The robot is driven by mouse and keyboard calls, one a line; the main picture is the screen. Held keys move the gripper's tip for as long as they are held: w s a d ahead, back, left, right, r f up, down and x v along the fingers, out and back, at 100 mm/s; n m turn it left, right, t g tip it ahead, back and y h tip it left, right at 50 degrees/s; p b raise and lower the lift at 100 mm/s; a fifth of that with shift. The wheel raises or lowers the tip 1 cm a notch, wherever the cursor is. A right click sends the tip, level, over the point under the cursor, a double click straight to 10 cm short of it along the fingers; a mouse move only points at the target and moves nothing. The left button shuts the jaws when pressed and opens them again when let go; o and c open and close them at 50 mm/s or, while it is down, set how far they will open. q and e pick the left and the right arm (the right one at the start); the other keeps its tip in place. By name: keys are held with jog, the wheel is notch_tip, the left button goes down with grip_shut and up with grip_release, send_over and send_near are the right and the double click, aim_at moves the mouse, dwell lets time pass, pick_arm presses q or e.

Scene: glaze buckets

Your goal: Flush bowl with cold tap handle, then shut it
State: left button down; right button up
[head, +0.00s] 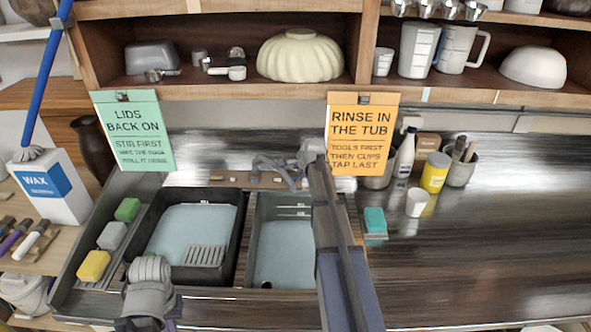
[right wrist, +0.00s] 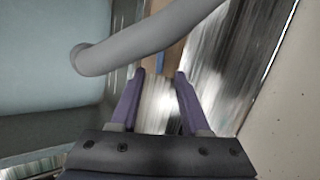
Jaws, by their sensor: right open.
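Two sink bowls are set in the counter: a dark left bowl (head: 242,245) with a ribbed insert and a right bowl (head: 247,262), both with pale blue bottoms. The grey tap spout (head: 272,168) curves over the back of the right bowl. I cannot make out the cold handle or any running water. My left gripper does not show; only a grey arm part of mine does.
A teal sponge (head: 375,221) lies right of the right bowl. A white cup (head: 416,202), a yellow can (head: 435,172) and a white bottle (head: 404,155) stand farther right. Sponges line the sink's left edge. The right counter (head: 480,250) is clear.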

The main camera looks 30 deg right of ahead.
jog(key=shift+s+r, duration=0.15)
jog(key=shift+c, duration=0.4)
jog(key=shift+r+n, duration=0.15)
jog(key=shift+n, duration=0.15)
jog(key=shift+c, duration=0.7)
jog(key=r+n+p, duration=0.1)
jog(key=n+p, duration=0.1)
jog(key=n, duration=0.1)
jog(key=w+r+n+g+p, duration=0.1)
jog(key=n, duration=0.3)
jog(key=w+r+n+g+p, duration=0.1)
jog(key=n+p, duration=0.1)
jog(key=n, duration=0.1)
jog(key=shift+w+d+r+h+p, duration=0.1)
jog(key=shift+w+r+h+p, duration=0.1)
jog(key=shift+h+p, duration=0.2)
grip_shut()
jog(key=shift+w+r+n+g+h+p, duration=0.1)
jog(key=shift+r+n+g+p, duration=0.15)
jog(key=shift+n, duration=0.85)
jog(key=shift+w+r+n+g+h+p, duration=0.1)
jog(key=shift+r+n+g+p, duration=0.2)
jog(key=shift+n, duration=0.8)
jog(key=shift+w+r+n+g+h+p, duration=0.15)
jog(key=shift+n+p, duration=0.2)
jog(key=shift+n, duration=0.75)
